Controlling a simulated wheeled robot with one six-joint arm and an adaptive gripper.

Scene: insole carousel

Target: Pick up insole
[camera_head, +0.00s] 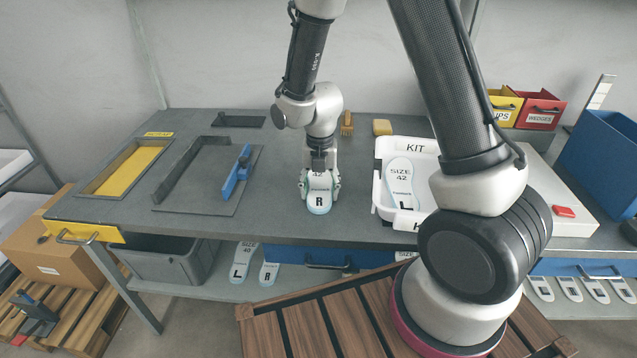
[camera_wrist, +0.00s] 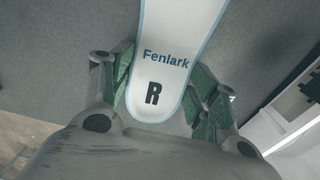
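A white insole with a blue rim, marked "R" (camera_head: 320,199), is at the middle of the grey table in the head view. In the wrist view the insole (camera_wrist: 165,60) reads "Fenlark" and "R", and its far end runs out of the picture. My gripper (camera_head: 320,187) is over it, with one finger at each side. In the wrist view the green finger pads of my gripper (camera_wrist: 157,95) press against both edges of the insole. I cannot tell whether the insole rests on the table or is slightly raised.
A white KIT tray (camera_head: 377,188) holding a size 42 insole (camera_head: 400,182) stands to the right. A dark plate with a blue clamp (camera_head: 237,172) and a yellow-floored tray (camera_head: 125,168) are left. A yellow block (camera_head: 382,127) and brush (camera_head: 347,123) lie behind. Table (camera_head: 265,220) around the gripper is clear.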

